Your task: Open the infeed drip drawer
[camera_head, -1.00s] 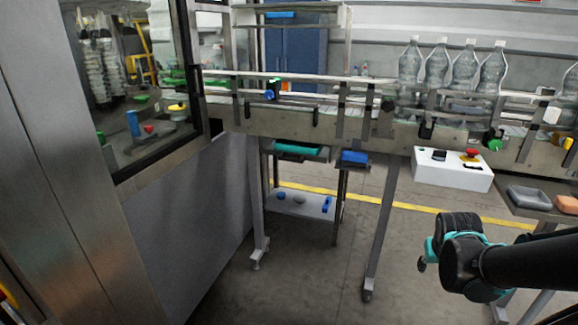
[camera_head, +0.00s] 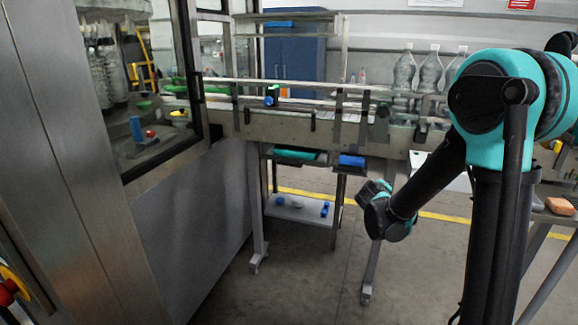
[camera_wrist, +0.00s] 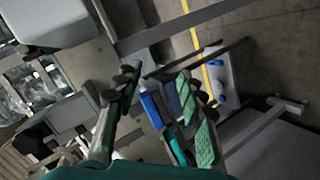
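Below the infeed conveyor hangs a shallow drawer-like tray with a teal inside (camera_head: 295,155), and a blue block-like part (camera_head: 352,160) sits just to its right. I cannot tell which of these belongs to the drip drawer's front or handle. In the wrist view the blue part (camera_wrist: 151,109) shows between my fingers, beyond them. My gripper (camera_head: 370,193) is to the right of and below the blue part, apart from it. In the wrist view my gripper (camera_wrist: 157,78) has its fingers spread, with nothing between them.
A conveyor (camera_head: 290,126) carrying bottles (camera_head: 430,72) runs above. A grey leg (camera_head: 378,250) stands close to my gripper. A low shelf (camera_head: 290,212) holds small blue items. A grey cabinet panel (camera_head: 195,225) closes the left. The floor in front is clear.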

